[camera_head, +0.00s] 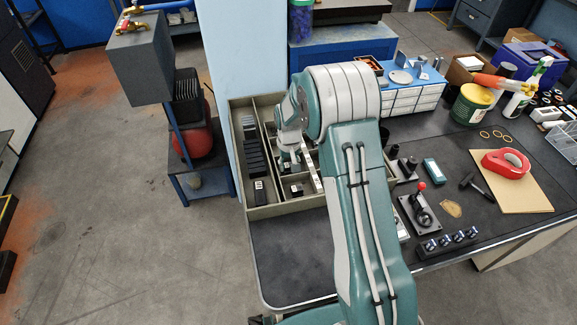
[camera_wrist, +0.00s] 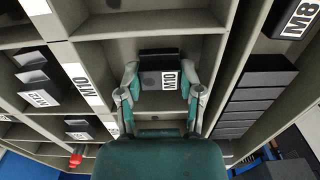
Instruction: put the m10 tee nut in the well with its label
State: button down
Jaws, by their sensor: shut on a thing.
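The m10 tee nut (camera_wrist: 158,73) is a small black block with a white M10 tag, in the wrist view's middle. My gripper (camera_wrist: 160,88) is shut on it, one grey finger at each side. Nut and fingers are over or inside a grey-walled well; the height above its floor cannot be told. A white M10 label (camera_wrist: 79,84) is on the divider left of the nut. In the head view my gripper (camera_head: 289,158) points down into the divided tray (camera_head: 284,209); the nut cannot be made out there.
Right of the nut, a long well holds a row of black blocks (camera_wrist: 255,97), with an M8 tag (camera_wrist: 299,20) beyond. Wells at left hold more tagged dark pieces (camera_wrist: 40,78). Tray dividers stand close around my fingers. A lever fixture (camera_head: 421,207) stands on the bench at right.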

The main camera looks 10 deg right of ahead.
jog(key=shift+d+f, duration=0.2)
jog(key=shift+f, duration=0.2)
jog(key=shift+a, duration=0.1)
jog(key=c, duration=0.5)
grip_release()
jog(key=shift+a+f, duration=0.1)
jog(key=shift+c, duration=0.2)
jog(key=shift+a, duration=0.15)
jog(key=shift+d, duration=0.2)
